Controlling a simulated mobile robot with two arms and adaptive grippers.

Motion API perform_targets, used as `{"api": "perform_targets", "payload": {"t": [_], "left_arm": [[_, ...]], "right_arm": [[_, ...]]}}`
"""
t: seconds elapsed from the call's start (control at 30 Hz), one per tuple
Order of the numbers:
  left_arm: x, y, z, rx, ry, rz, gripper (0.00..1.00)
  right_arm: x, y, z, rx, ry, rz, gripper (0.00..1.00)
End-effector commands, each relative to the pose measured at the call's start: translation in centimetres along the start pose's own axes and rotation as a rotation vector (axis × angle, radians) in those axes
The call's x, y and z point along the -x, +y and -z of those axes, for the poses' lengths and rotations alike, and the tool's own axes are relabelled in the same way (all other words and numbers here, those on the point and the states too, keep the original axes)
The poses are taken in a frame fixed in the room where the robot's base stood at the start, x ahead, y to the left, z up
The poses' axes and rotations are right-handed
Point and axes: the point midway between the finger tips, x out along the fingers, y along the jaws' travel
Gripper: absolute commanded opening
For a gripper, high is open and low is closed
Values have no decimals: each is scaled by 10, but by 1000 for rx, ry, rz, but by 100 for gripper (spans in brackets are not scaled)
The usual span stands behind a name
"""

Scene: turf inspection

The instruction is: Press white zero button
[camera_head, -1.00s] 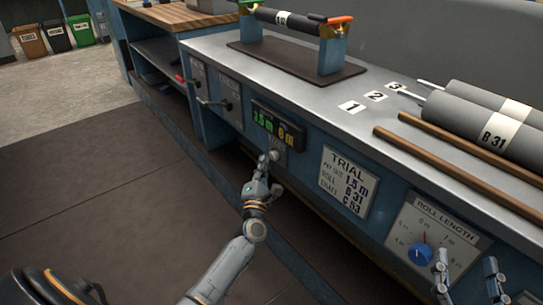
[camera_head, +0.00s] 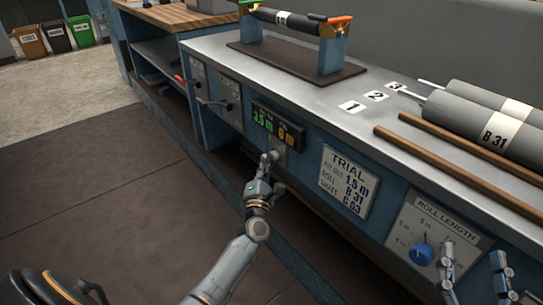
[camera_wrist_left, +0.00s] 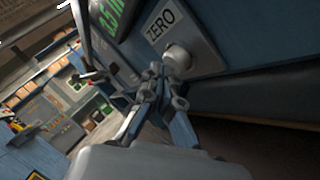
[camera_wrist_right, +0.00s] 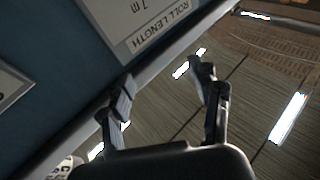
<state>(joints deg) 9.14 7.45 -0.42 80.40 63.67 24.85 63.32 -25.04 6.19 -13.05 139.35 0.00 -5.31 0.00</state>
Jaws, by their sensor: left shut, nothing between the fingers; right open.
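The white zero button (camera_wrist_left: 178,57) is a round pale knob on a plate under the word ZERO in the left wrist view. In the head view the button (camera_head: 274,155) sits just below the digital display and is partly covered by my left gripper. My left gripper (camera_head: 267,162) is shut and empty, with its fingertips right at the button. In the left wrist view the left gripper's tips (camera_wrist_left: 160,75) are just beside and below the button; I cannot tell whether they touch it. My right gripper (camera_head: 471,252) is open and empty before the roll length panel; it also shows in the right wrist view (camera_wrist_right: 165,78).
The display (camera_head: 277,128) reads 3.5 m in green and 6 m in yellow. A trial card (camera_head: 347,181) and a roll length dial (camera_head: 422,254) are on the bench front. Grey rolls (camera_head: 475,128) and brown rods (camera_head: 460,162) lie on top.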

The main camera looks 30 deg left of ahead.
Motion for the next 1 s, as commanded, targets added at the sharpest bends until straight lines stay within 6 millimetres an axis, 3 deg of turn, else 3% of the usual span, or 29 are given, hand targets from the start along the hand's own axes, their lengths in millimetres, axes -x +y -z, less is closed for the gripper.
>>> {"api": "perform_targets", "payload": {"t": [1.0], "left_arm": [[-6,-4,-4,0,0,1,0]], "right_arm": [[1,-2,11,-4,67,4,63]]}}
